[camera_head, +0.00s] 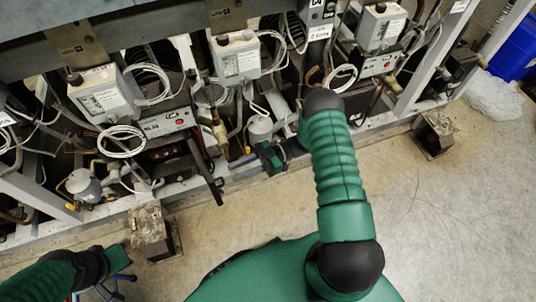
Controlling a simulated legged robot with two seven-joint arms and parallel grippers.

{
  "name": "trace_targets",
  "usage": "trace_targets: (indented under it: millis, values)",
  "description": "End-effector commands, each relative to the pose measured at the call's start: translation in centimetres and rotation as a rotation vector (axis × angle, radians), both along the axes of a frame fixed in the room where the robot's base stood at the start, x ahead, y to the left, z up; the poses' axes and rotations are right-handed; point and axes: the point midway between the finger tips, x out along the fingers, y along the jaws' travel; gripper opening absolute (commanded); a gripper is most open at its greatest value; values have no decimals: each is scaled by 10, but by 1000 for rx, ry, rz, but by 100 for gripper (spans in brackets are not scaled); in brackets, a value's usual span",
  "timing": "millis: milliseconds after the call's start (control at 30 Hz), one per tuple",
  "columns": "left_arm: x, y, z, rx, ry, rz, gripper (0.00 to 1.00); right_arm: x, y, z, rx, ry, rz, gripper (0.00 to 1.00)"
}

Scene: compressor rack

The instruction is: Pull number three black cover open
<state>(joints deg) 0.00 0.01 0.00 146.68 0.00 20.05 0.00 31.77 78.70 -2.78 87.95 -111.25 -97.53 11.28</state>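A grey control box with a red button and a partly readable label (165,123) sits in the rack at left centre. A dark flat panel (206,172) juts out from the rack to the right of it, tilted, its lower end over the floor; it looks like a black cover swung open. My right arm reaches up from the bottom right and bends back. Its gripper (272,156) is right of the panel, apart from it; its finger opening is too small to tell. My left gripper (116,272) is low at the left, over the floor, its fingers seemingly apart and away from the rack.
The rack's grey lower rail (105,212) runs across the picture, with cables, pipes and white boxes (236,60) above it. Support blocks stand on the floor at left (150,232) and right (436,131). A clear plastic bag (493,97) lies at right. The front floor is open.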

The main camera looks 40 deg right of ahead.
Motion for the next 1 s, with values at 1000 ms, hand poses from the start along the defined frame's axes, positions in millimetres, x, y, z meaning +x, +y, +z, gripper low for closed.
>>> trace_targets:
  millis: [1000]
  values:
    - [0,0,15,0,0,0,0,-19,-124,0,-2,-3,-3,29]
